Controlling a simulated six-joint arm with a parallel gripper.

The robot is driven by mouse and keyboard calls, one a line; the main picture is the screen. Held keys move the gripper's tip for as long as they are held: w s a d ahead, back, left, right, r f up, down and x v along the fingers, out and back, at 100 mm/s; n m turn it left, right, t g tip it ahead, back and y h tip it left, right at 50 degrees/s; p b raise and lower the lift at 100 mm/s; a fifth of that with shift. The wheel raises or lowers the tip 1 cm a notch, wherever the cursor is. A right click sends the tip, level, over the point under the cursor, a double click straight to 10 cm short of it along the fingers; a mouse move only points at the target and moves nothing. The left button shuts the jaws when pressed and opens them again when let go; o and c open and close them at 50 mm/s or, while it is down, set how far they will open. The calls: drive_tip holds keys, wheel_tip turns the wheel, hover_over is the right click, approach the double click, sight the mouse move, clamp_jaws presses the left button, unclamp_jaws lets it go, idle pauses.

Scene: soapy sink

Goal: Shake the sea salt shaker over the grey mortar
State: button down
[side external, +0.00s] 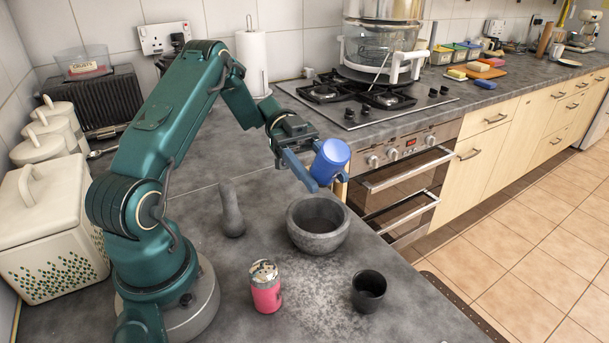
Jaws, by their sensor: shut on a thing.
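My gripper (322,172) is shut on a blue shaker (332,156), which is tilted, with its lighter blue round end facing up and to the right. No label can be read on it, so I cannot tell from its face that it is the sea salt one. The grey mortar (318,240) stands upright on the counter. The shaker is in the air above the mortar's rim, apart from it. The shaker's lower end is partly hidden by a gripper finger. Pale grains are scattered on the counter in front of the mortar.
A grey pestle (231,210) stands left of the mortar. A pink shaker with a metal top (265,287) and a small dark cup (368,291) stand in front. The hob (370,98) is behind. The counter's right edge drops to the tiled floor.

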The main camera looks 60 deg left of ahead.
drive_tip(key=shift+r, duration=0.75)
wheel_tip(320, 180, down, 4)
drive_tip(key=shift+r, duration=0.2)
drive_tip(key=shift+r, duration=0.1)
drive_tip(key=shift+r, duration=1.7)
drive_tip(key=shift+f, duration=1.8)
